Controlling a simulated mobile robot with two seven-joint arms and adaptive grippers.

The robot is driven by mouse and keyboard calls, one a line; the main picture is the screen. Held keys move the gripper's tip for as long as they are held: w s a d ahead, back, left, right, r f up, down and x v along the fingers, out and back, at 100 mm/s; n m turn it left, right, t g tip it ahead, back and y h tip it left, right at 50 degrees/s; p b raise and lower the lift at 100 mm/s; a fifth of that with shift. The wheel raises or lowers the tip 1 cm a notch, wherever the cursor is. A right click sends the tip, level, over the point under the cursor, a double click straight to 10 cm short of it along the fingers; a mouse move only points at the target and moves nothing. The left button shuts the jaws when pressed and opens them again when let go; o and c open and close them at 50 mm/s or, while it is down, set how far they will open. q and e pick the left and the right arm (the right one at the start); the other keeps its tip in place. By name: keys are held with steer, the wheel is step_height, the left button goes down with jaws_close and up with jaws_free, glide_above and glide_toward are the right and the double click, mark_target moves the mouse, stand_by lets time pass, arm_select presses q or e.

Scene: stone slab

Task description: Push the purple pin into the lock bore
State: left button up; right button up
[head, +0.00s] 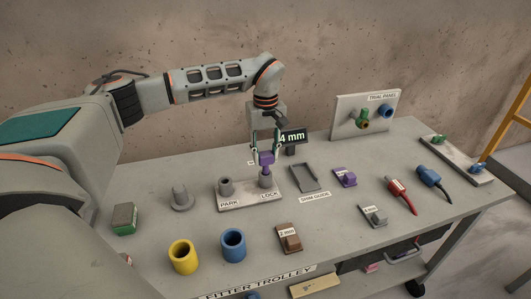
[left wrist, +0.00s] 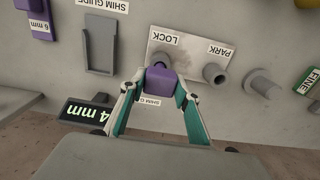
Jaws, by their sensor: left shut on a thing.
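The purple pin (head: 267,158) is upright, with its block-like head between the fingers of my left gripper (head: 266,154). Its narrower shank points down at the grey lock bore (head: 265,181); whether the tip is inside the bore or just over it I cannot tell. In the left wrist view the pin head (left wrist: 161,84) lies between the two fingertips and partly covers the bore (left wrist: 160,66). The bore stands at the LOCK end of a pale plate (head: 235,202). The grey PARK socket (head: 225,186) is at the other end. My right gripper is not in view.
A dark "4 mm" sign (head: 292,137) shows beside the gripper. The shim guide (head: 305,177) and a purple 6 mm block (head: 345,177) lie right of the plate. A grey post (head: 181,197) stands left. Yellow (head: 183,257) and blue (head: 233,245) cylinders stand in front.

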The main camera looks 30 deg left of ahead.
mark_target(265, 165)
arm_select(q)
steer(key=shift+f+b, duration=0.4)
steer(key=shift+f, duration=1.7)
steer(key=o, duration=1.3)
steer(key=shift+o, duration=0.2)
step_height(265, 165, up, 12)
steer(key=shift+r, duration=0.1)
